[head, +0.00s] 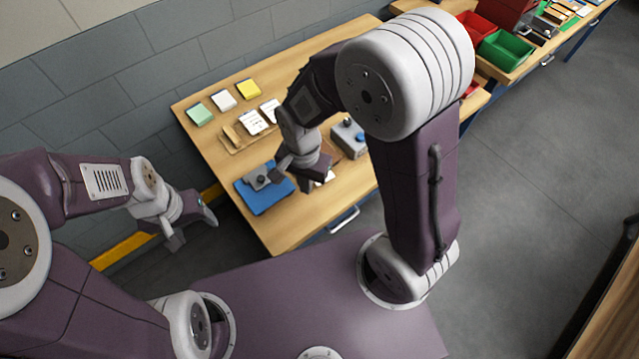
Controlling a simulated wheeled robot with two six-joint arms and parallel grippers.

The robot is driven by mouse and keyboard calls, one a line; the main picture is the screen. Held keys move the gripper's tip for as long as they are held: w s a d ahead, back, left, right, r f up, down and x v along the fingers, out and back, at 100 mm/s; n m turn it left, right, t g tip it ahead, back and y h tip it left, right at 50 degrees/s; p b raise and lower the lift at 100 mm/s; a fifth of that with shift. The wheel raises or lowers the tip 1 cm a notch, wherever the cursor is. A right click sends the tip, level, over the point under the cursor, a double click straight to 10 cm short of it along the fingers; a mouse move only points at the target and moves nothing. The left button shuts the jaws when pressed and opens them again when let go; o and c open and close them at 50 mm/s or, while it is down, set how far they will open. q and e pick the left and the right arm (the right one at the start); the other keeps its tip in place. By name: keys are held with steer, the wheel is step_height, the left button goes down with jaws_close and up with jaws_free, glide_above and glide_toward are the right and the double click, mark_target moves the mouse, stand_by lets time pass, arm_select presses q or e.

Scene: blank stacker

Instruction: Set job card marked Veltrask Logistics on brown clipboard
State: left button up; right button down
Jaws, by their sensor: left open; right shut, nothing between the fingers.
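Two white cards with dark print, one (253,121) and another (270,108), lie on a light wooden tray (236,147) at the left of the table. Their print is too small to read. A reddish-brown flat edge (339,156) shows behind my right gripper; I cannot tell whether it is the brown clipboard. A white piece (329,177) shows beside that gripper, mostly hidden. My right gripper (304,182) is shut and empty above the table, right of a blue flat item (266,197). My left gripper (194,232) is open and empty, off the table's left edge.
A grey box (352,140) stands near my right arm. Green (199,114), white (223,101) and yellow (248,89) pads lie at the back left. Red and green bins (505,50) stand on a farther table.

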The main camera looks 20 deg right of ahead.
steer(key=f, duration=0.4)
steer(key=d+f, duration=0.1)
steer(key=f, duration=0.1)
steer(key=shift+w+f+b, duration=0.15)
steer(key=shift+w+b, duration=0.15)
steer(key=shift+w, duration=0.05)
steer(key=f, duration=0.3)
steer(key=shift+s+a+f, duration=0.15)
steer(key=shift+a+f, duration=0.05)
steer(key=shift+f, duration=0.05)
steer(key=shift+w+d+f, duration=0.15)
steer(key=shift+w, duration=0.15)
steer(key=shift+w+d+p, duration=0.45)
steer(key=shift+w+d, duration=0.4)
steer(key=shift+w, duration=0.1)
steer(key=shift+w+d+f, duration=0.1)
steer(key=shift+w+d, duration=0.3)
arm_select(q)
steer(key=shift+w+d+r, duration=0.15)
steer(key=shift+w+d, duration=0.15)
arm_select(e)
steer(key=shift+a, duration=0.1)
steer(key=shift+s, duration=0.1)
